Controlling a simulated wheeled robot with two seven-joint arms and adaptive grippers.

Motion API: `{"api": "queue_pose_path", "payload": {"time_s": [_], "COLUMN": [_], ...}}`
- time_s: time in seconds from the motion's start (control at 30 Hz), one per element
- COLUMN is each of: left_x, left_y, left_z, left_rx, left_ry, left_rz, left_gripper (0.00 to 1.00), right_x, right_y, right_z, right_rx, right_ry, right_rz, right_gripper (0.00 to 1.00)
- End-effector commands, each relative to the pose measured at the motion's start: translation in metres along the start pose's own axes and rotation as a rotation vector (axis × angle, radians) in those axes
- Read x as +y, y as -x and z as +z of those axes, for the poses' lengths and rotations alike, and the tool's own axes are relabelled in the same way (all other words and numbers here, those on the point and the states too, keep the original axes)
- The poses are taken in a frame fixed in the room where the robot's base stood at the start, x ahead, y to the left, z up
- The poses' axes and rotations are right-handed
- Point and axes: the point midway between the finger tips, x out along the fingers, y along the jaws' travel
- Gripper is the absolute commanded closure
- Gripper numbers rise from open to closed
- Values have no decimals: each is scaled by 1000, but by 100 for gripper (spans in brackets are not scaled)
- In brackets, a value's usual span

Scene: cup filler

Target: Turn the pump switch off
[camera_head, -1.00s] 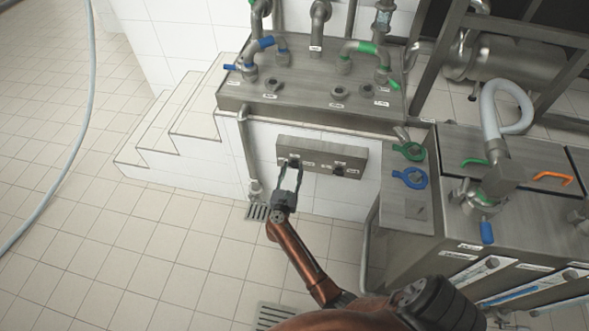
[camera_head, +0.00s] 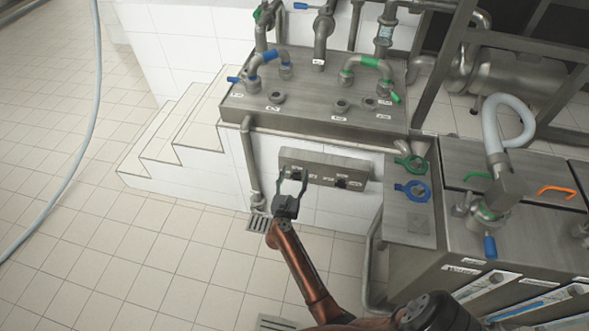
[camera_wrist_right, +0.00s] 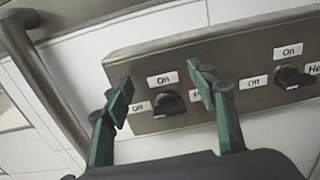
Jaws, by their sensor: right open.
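The steel switch panel (camera_head: 325,166) is mounted on the white tiled wall, and it fills much of the right wrist view (camera_wrist_right: 225,110). It carries two black rotary switches. The left switch (camera_wrist_right: 168,104) has an On label above it, Off at its left and a name label partly hidden by a finger. The right switch (camera_wrist_right: 292,77) has On, Off and a label starting "He". My right gripper (camera_head: 292,172) is open, its green-padded fingers on either side of the left switch in the wrist view (camera_wrist_right: 160,76). Contact and the left switch's setting cannot be told. My left gripper is out of view.
A steel pipe (camera_head: 250,165) runs down left of the panel to a floor drain (camera_head: 262,222). Tiled steps (camera_head: 175,140) and open floor lie to the left.

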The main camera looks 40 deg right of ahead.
Motion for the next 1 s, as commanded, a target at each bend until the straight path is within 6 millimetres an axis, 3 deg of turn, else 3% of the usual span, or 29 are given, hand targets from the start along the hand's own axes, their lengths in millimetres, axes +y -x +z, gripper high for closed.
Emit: {"api": "queue_pose_path", "payload": {"time_s": [0.13,0.33,1.0], "left_x": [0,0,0], "left_y": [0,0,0], "left_z": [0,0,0], "left_rx": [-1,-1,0], "left_ry": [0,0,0], "left_rz": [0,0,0], "left_gripper": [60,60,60], "right_x": [0,0,-1], "right_y": [0,0,0], "right_z": [28,49,51], "right_rx": [-1,-1,-9], "right_ry": [-5,-1,28], "right_rz": [-1,0,8], "right_gripper": [48,48,48]}}
